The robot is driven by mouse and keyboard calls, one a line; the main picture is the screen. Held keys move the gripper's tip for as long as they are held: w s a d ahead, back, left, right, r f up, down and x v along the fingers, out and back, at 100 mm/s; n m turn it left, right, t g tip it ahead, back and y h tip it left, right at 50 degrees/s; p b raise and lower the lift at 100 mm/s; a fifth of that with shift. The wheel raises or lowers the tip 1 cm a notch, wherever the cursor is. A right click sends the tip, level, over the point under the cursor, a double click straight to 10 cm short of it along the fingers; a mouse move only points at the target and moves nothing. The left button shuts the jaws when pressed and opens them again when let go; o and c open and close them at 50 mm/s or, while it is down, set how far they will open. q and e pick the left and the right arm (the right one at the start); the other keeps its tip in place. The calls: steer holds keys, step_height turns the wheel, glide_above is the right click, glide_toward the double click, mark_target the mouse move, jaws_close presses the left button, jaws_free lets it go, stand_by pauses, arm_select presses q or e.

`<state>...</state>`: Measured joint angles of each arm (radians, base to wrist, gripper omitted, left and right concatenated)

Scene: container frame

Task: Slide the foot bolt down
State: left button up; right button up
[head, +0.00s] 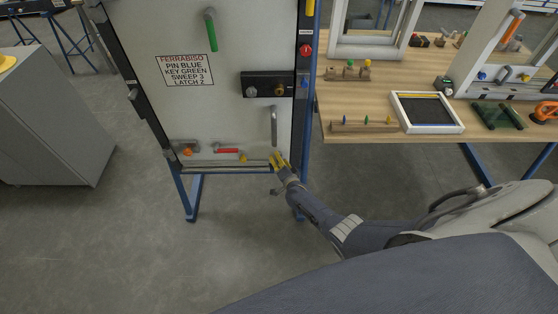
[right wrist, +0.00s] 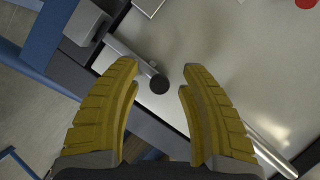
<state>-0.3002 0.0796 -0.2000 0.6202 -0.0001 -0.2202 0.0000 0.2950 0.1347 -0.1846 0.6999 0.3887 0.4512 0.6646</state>
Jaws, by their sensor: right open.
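The pale door panel (head: 230,120) stands upright in a dark and blue frame. My right gripper (head: 279,160) is at its lower right corner, below the vertical grey pull handle (head: 274,125). In the right wrist view its yellow fingers (right wrist: 160,80) are open. A grey rod with a dark round knob (right wrist: 160,84) shows in the gap between the fingertips; it looks like the foot bolt. The rod runs to a grey bracket (right wrist: 86,22) at the door's edge. I cannot tell whether the fingers touch the knob. In the head view the gripper hides the bolt.
Low on the door are an orange knob (head: 187,152), a red handle (head: 227,150) and a yellow knob (head: 243,158). A black lock box (head: 267,85) sits above the pull handle. A wooden bench (head: 380,80) stands right; a grey cabinet (head: 55,120) stands left. The floor in front is clear.

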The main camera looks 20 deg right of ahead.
steer(key=shift+w, duration=0.1)
stand_by(0.3)
jaws_close()
steer(key=shift+f, duration=0.1)
stand_by(0.3)
